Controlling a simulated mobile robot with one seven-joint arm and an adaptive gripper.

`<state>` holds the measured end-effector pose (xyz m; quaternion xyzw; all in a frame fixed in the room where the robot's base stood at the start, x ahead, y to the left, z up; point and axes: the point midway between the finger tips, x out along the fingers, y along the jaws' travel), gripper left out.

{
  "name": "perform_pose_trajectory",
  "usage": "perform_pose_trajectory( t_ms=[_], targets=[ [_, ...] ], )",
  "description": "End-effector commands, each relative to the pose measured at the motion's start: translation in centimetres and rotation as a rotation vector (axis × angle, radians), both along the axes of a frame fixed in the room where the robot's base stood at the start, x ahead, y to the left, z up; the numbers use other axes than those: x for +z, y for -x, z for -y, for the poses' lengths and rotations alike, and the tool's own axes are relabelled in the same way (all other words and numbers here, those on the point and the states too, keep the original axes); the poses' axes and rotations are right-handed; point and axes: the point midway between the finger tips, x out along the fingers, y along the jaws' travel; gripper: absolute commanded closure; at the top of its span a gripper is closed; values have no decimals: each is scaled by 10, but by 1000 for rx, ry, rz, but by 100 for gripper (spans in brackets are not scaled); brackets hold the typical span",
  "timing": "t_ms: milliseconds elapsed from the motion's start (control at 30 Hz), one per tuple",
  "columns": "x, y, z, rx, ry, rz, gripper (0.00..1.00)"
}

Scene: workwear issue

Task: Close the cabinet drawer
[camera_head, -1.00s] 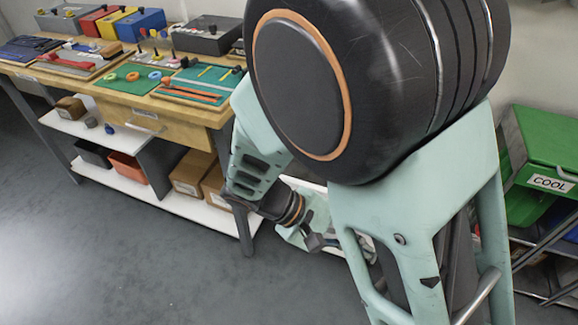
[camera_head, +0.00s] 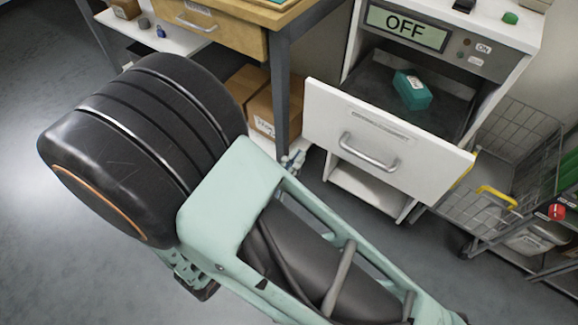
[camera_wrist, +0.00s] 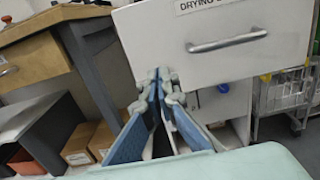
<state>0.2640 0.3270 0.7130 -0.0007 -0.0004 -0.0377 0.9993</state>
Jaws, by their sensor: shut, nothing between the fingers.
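The cabinet drawer (camera_head: 320,112) stands pulled out of the white cabinet (camera_head: 524,40), its front white with a grey bar handle (camera_head: 368,153). Inside lies a teal box (camera_head: 413,92) with a pale label. The wrist view shows the drawer front (camera_wrist: 160,38) with its handle (camera_wrist: 228,42) and a partly cut label reading "DRYING". My gripper (camera_wrist: 159,76) is shut and empty, its tips overlapping the drawer front's lower left part in that view. In the head view its tip (camera_head: 293,160) shows left of and below the drawer front. I cannot tell whether they touch.
A wooden workbench (camera_head: 222,35) with a grey leg stands left of the cabinet, cardboard boxes (camera_head: 262,108) beneath it. A wire basket cart (camera_head: 510,150) stands right. An "OFF" display (camera_head: 405,28) sits above the drawer. Grey floor in front is open.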

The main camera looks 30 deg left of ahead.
Motion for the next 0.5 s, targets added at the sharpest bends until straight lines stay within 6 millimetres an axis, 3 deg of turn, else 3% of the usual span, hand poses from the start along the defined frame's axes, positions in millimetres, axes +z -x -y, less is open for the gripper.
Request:
perform_pose_trajectory(
  t_ms=[200,500],
  targets=[
    [-2,-49,5,-7,-1,1,100],
    [-1,-88,8,-3,-2,0,100]
  ],
)
